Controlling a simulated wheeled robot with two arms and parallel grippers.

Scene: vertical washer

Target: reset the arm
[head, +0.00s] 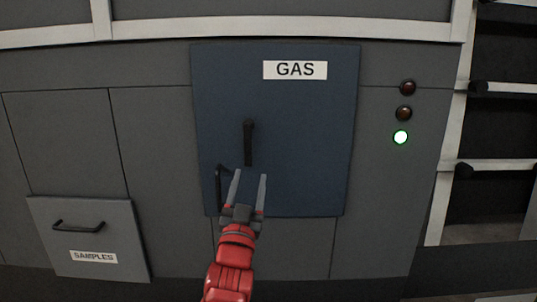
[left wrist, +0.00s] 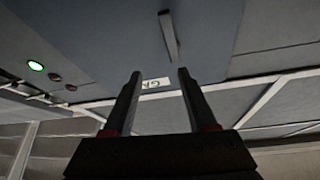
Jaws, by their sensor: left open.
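My left gripper (head: 249,187) is open and empty in front of the lower part of the blue GAS door (head: 305,140). Its two grey fingers point up toward the door's black handle (head: 249,143), and the fingertips are below that handle. In the left wrist view the open fingers (left wrist: 157,75) stand apart with nothing between them. The handle (left wrist: 168,36) shows beyond them, and the GAS label (left wrist: 155,84) is partly hidden by a finger. The red forearm is mine. My right gripper is not in view.
A SAMPLES drawer (head: 90,240) with a black handle is at the lower left. Three round lights are right of the door; the lowest (head: 400,137) glows green. A dark rack with light rails (head: 497,165) stands at the far right.

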